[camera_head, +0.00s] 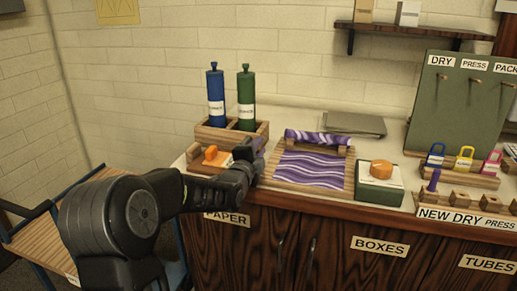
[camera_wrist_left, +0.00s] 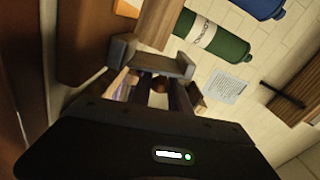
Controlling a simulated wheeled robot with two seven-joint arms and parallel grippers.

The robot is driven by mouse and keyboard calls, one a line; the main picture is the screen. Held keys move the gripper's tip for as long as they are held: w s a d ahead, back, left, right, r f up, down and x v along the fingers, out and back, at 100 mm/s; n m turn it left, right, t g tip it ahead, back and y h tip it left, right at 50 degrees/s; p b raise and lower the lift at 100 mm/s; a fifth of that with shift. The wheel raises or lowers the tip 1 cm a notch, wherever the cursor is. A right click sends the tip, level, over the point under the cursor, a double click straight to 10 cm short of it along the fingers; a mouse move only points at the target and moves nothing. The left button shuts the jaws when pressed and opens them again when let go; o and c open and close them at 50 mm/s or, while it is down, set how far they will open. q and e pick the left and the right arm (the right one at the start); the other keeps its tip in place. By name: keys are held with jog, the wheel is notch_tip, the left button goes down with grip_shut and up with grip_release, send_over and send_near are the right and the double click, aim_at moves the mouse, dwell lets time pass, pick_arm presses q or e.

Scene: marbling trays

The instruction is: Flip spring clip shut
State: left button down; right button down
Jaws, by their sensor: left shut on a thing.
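My left gripper (camera_head: 257,150) is at the left side of the wooden tray (camera_head: 343,180) with purple marbled paper (camera_head: 308,168). In the left wrist view its fingers (camera_wrist_left: 158,88) are closed around a small brown, rounded thing (camera_wrist_left: 160,82). I cannot tell whether this is the spring clip; the fingers and the grey piece across them hide most of it. No other part is clearly recognisable as the clip. A rolled purple marbled piece (camera_head: 318,138) lies along the tray's back edge. My right gripper is not in view.
Blue (camera_head: 215,95) and green (camera_head: 246,98) bottles stand in a wooden holder behind my left gripper. An orange thing (camera_head: 210,154) sits left of it. A green box (camera_head: 380,188) with an orange top piece and several coloured padlocks stand right. The wall shelf (camera_head: 415,32) is above.

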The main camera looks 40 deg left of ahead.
pick_arm(q)
jog(key=n+b, duration=0.1)
jog(key=a+n+b, duration=0.1)
jog(key=b, duration=0.1)
jog(key=n+b, duration=0.2)
jog(key=shift+s+a, duration=0.3)
jog(key=shift+a, duration=0.1)
jog(key=shift+s+a+r+n+b, duration=0.15)
jog(key=shift+a+n+b, duration=0.2)
jog(key=shift+n+b, duration=0.6)
jog(key=shift+s+a+n+b, duration=0.1)
jog(key=shift+a+n+b, duration=0.35)
jog(key=shift+n, duration=0.5)
jog(key=shift+s+a+n, duration=0.15)
jog(key=shift+a+n, duration=0.2)
jog(key=shift+n, duration=0.55)
jog(key=shift+s+a+f+n, duration=0.1)
jog(key=shift+a+f+n, duration=0.2)
jog(key=shift+n, duration=0.6)
jog(key=shift+s+a+f+n, duration=0.1)
jog(key=shift+a+f+n, duration=0.15)
jog(key=shift+n, duration=0.55)
jog(key=shift+s+a+f+n, duration=0.1)
jog(key=shift+a+n, duration=0.15)
jog(key=shift+n, duration=0.55)
jog(key=shift+s+a+f+n, duration=0.1)
jog(key=shift+a+f+n, duration=0.15)
jog(key=shift+n, duration=0.55)
